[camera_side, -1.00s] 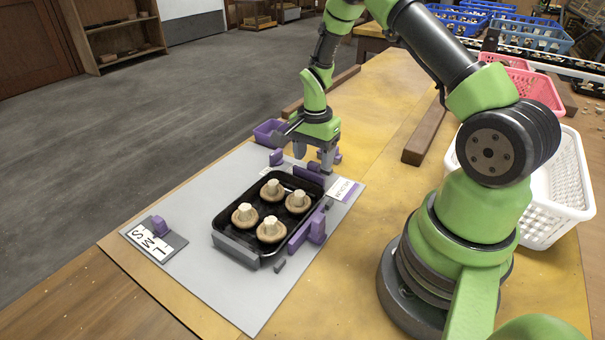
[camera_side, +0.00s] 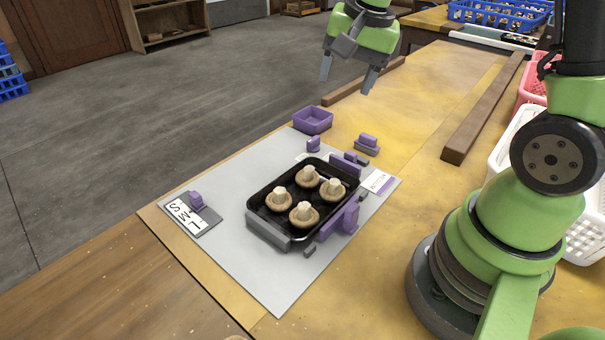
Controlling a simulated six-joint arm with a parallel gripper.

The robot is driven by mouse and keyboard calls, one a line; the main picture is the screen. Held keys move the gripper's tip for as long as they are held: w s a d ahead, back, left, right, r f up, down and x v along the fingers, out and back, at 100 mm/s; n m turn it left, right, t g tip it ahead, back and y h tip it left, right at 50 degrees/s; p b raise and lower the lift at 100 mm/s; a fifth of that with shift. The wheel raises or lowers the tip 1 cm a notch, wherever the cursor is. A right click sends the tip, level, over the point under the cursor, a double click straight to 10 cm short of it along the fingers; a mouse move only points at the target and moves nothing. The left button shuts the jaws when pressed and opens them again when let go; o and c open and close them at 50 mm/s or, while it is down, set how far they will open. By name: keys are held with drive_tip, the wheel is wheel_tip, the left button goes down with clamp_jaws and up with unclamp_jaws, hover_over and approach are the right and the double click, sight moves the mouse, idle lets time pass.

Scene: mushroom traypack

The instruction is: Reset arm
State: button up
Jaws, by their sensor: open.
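My gripper (camera_side: 347,80) is open and empty, raised high at the top of the view, beyond the tray and well clear of it. Its two grey fingers point down and are spread apart. A black tray (camera_side: 257,205) lies on the grey mat and holds several upturned mushrooms (camera_side: 304,213) with their stems up. Purple and grey blocks (camera_side: 345,213) stand along the tray's edges.
The grey mat (camera_side: 232,257) lies on a wooden table. A small purple bin (camera_side: 312,120) stands at its far corner. A label plate (camera_side: 190,215) is at the left. Wooden bars (camera_side: 484,110) lie behind, and a white basket (camera_side: 590,225) stands at the right.

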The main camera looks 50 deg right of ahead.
drive_tip(key=s+a+r+n+t+y, duration=0.1)
drive_tip(key=s+a+r+n+t, duration=0.1)
drive_tip(key=s+a+r+n, duration=0.2)
drive_tip(key=s+a+r+n+t+y, duration=0.1)
drive_tip(key=s+a+r+n, duration=0.3)
drive_tip(key=s, duration=0.6)
drive_tip(key=shift+s+a+r+t, duration=0.15)
drive_tip(key=shift+a+r+t, duration=0.25)
drive_tip(key=shift+a+t, duration=0.2)
